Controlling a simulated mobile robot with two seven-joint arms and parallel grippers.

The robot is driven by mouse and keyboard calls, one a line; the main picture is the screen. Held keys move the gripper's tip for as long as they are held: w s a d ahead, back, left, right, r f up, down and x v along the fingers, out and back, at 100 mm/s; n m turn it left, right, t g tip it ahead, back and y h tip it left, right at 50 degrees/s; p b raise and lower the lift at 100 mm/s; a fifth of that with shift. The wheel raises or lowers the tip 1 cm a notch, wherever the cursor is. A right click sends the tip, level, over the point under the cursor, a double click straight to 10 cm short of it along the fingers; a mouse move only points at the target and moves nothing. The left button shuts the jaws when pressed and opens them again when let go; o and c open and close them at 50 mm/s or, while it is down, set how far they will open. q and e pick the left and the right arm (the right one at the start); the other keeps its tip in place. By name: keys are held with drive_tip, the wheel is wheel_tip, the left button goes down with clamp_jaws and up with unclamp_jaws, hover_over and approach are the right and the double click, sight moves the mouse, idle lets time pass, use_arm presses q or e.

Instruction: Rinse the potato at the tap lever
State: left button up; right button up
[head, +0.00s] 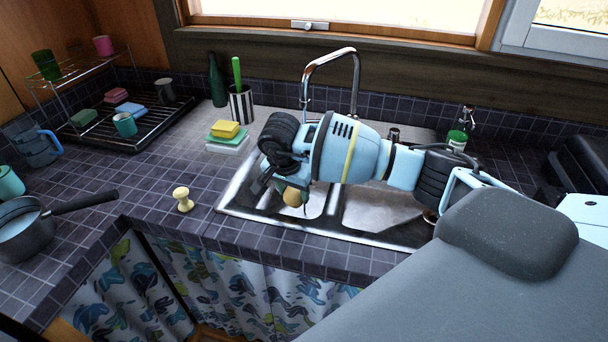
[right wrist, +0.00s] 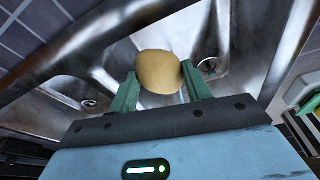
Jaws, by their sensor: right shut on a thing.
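The potato (head: 292,197) is small and yellow-brown, held over the left basin of the steel sink (head: 385,212). My right gripper (head: 283,194) is shut on it; the gripper's body hides part of it in the head view. In the right wrist view the potato (right wrist: 160,72) sits at the tips of the two green fingers (right wrist: 160,88), with the basin and a drain beyond. The arched chrome tap (head: 331,56) stands behind the sink; my arm hides its lower part, and I cannot make out the lever clearly. No running water shows. My left gripper is not in view.
Left of the sink stand stacked sponges (head: 226,130), a striped pot (head: 241,104) and a yellow knob-shaped thing (head: 182,199). A dish rack (head: 125,120) and a saucepan (head: 22,235) are further left. A green-labelled bottle (head: 459,135) stands behind my arm.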

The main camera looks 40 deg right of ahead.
drive_tip(key=shift+r, duration=0.15)
